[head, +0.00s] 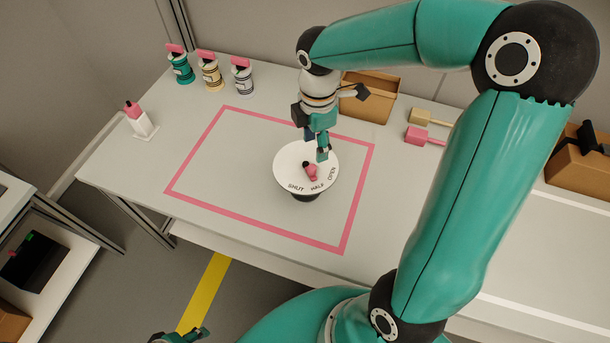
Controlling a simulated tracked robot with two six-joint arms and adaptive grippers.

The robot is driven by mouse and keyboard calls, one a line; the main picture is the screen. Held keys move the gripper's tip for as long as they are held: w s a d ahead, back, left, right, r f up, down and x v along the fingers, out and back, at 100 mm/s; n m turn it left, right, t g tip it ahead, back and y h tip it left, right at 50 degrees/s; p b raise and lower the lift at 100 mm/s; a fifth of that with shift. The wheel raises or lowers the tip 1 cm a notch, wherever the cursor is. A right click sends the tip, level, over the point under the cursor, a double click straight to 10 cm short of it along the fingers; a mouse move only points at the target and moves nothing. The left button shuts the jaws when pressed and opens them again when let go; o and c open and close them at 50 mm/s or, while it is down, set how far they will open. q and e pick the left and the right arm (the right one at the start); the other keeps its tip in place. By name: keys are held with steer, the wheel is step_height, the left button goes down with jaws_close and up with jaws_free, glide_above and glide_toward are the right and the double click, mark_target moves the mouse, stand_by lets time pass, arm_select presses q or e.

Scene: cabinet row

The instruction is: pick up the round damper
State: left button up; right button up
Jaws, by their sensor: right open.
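The round damper (290,162) is a white disc marked SHUT, HALF and OPEN, on a dark base inside the pink outline on the table. A pink knob (310,172) with a dark end sits on its face. My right gripper (317,148) is open and points down over the far part of the disc, just beyond the knob. It hides a little of the disc's far edge; I cannot tell whether it touches. Part of my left gripper (182,337) shows at the bottom edge, low and away from the table; its jaws are not clear.
Several small bottles with pink tops stand near the table's far left, including a teal one (180,67). A pink-and-white item (140,121) stands at the left. A cardboard box (370,98) and two mallet-like blocks (425,135) lie behind. The outlined area is otherwise clear.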

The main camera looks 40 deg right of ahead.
mark_target(313, 167)
step_height(313, 167, down, 5)
steer(key=shift+r, duration=0.2)
steer(key=shift+w+a+f+p, duration=0.1)
steer(key=shift+f+p, duration=0.15)
steer(key=shift+f, duration=1.1)
steer(key=shift+w+a+f+p, duration=0.1)
steer(key=shift+f+p, duration=0.1)
steer(key=shift+f, duration=1.1)
steer(key=shift+c, duration=0.2)
jaws_close()
steer(key=shift+r, duration=0.1)
